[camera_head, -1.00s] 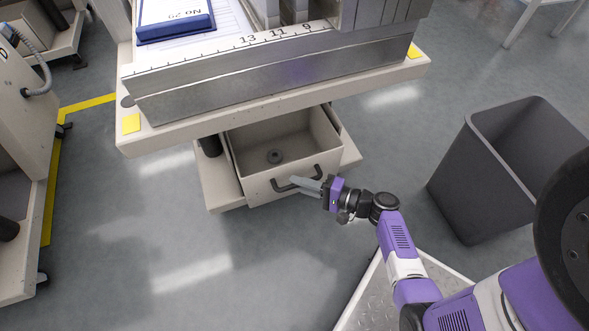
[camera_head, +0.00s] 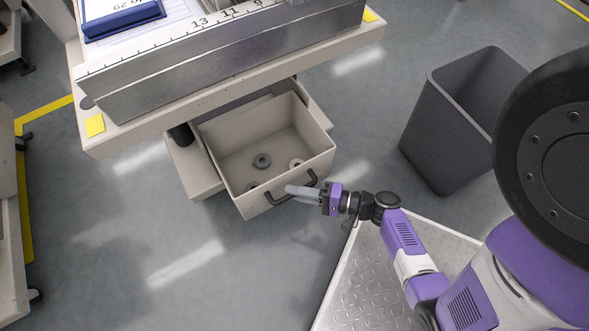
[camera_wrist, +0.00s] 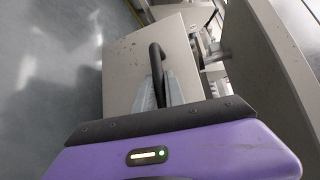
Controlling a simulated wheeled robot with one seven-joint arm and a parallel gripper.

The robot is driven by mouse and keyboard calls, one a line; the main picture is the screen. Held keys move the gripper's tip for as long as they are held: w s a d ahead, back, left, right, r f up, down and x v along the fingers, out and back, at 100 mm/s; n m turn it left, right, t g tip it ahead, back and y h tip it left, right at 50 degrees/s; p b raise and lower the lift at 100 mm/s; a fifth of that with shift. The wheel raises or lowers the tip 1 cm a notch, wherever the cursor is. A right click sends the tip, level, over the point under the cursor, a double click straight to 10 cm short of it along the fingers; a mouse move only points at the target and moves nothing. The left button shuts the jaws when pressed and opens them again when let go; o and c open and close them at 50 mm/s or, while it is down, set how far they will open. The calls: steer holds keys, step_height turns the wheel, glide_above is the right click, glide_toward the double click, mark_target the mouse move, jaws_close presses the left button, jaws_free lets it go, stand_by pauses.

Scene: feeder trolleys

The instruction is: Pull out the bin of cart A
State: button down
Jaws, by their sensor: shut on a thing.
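The beige bin (camera_head: 228,183) is slid out from under the cart (camera_head: 98,140) at the centre of the head view. Several round grey ring-like things lie on its floor. A dark bar handle (camera_head: 275,199) is on its front face. My gripper (camera_head: 290,190) is shut on this handle. The wrist view shows the bin's front panel (camera_wrist: 125,66) and the handle (camera_wrist: 156,62) between my grey fingers (camera_wrist: 160,92). I cannot read a letter on this cart in these frames.
A dark grey waste bin (camera_head: 425,130) stands on the floor to the right. Another cart (camera_head: 10,250) is at the left edge. A yellow floor line (camera_head: 24,190) runs beside it. The grey floor in front of the bin is clear.

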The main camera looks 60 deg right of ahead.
steer(key=c, duration=1.4)
jaws_free()
steer(key=shift+s, duration=0.1)
steer(key=p+v, duration=0.1)
steer(key=v, duration=0.6)
steer(key=shift+s, duration=0.35)
steer(key=shift+d, duration=0.1)
